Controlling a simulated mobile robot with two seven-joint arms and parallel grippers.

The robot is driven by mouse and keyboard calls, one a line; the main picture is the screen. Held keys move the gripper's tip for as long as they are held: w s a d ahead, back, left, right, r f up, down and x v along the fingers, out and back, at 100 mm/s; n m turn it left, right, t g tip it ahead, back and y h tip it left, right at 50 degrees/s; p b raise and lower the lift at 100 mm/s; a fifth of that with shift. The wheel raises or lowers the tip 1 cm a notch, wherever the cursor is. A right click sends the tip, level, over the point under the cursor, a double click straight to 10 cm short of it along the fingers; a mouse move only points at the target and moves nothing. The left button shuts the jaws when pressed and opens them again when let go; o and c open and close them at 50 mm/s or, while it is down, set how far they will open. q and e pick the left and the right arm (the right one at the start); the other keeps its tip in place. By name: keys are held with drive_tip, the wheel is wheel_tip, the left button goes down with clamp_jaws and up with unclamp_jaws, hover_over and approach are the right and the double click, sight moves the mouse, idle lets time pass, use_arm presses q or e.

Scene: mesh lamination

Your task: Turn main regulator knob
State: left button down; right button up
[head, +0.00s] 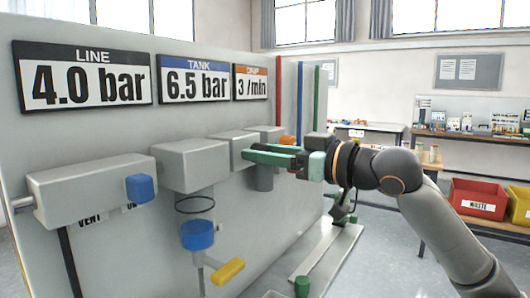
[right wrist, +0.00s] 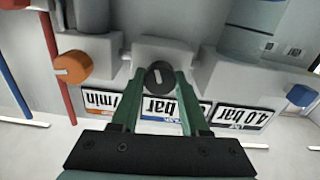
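A round black knob (right wrist: 160,75) with a pale pointer mark sits on a grey block (right wrist: 168,52) in the right wrist view. I cannot see a label naming it as the main regulator. My right gripper (right wrist: 160,80) has its two green fingers apart, one on each side of the black knob; whether they touch it is hard to tell. My left gripper is in neither view.
A blue knob (head: 140,188) is on the left block; an orange knob (right wrist: 72,67) shows in the wrist view. Signs read LINE 4.0 bar (head: 84,77), TANK 6.5 bar (head: 194,80) and 3 /min (head: 251,84).

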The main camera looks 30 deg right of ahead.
drive_tip(key=o, duration=0.4)
use_arm(q)
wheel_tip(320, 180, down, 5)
drive_tip(key=b, duration=0.6)
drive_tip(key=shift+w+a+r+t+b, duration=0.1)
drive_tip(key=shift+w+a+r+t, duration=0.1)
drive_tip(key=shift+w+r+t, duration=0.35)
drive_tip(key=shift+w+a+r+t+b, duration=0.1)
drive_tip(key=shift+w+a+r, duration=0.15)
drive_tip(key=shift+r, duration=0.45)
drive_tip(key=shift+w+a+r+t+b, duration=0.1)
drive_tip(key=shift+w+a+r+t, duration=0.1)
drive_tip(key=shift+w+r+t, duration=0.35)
use_arm(e)
drive_tip(key=v, duration=1.2)
drive_tip(key=shift+s, duration=0.2)
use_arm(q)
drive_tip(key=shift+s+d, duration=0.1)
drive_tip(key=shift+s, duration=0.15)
